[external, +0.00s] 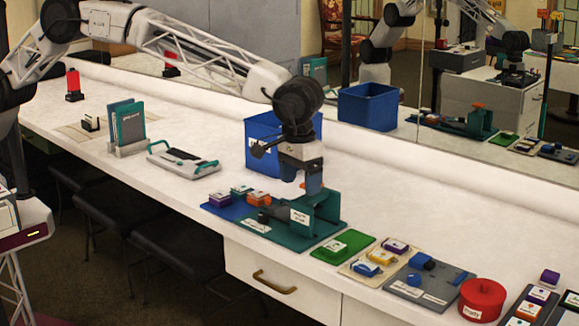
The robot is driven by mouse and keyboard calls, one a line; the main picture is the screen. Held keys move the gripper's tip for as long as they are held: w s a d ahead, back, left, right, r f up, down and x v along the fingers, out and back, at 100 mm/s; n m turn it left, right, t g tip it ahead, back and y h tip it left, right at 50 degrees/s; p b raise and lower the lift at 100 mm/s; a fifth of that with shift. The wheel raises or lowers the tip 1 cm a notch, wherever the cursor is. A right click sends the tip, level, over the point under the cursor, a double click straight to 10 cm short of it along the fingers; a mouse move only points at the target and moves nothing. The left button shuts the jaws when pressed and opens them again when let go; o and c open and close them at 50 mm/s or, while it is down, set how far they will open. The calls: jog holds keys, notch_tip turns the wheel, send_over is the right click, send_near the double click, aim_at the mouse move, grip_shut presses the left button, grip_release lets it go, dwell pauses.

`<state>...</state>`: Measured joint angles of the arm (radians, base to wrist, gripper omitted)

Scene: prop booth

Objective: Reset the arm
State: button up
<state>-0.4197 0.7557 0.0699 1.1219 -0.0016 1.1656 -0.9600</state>
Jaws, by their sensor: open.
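My gripper (301,172) points down from the end of my arm above the teal fixture (322,217) on the white counter. Its jaws are apart, and I see nothing held between them. A small orange part (312,189) shows just behind and below the fingers, at the top of the fixture. I cannot tell whether the fingers touch it. My arm reaches in from the upper left, with its wrist in front of a blue bin (262,150).
Left of the fixture are a blue mat (226,209) with small blocks, a white tray with teal handles (184,161) and upright teal books (127,124). To the right are a green mat (342,246), grey board (425,288) and red round container (482,300). A mirror stands behind.

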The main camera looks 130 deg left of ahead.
jog(key=s+d+r+m, duration=0.4)
jog(key=s+d+r, duration=1)
jog(key=d, duration=0.4)
jog(key=s+d+r+m+t, duration=0.1)
jog(key=s+d+r+m, duration=0.1)
jog(key=s+d+r, duration=0.35)
jog(key=s+d+r+m, duration=0.25)
jog(key=s+d, duration=0.45)
jog(key=s, duration=0.4)
jog(key=s+d+m, duration=0.2)
jog(key=s+d, duration=0.3)
jog(key=s, duration=0.6)
jog(key=s+d+m, duration=0.2)
jog(key=s+d, duration=0.4)
jog(key=s, duration=0.5)
jog(key=s+d+f+m, duration=0.1)
jog(key=s+f, duration=0.3)
jog(key=s, duration=0.6)
jog(key=s+d+f+m+t, duration=0.1)
jog(key=s+d+f+m, duration=0.1)
jog(key=s, duration=0.8)
notch_tip(320, 180, down, 2)
jog(key=shift+d+f, duration=0.15)
jog(key=shift+d, duration=0.55)
jog(key=shift+m, duration=0.25)
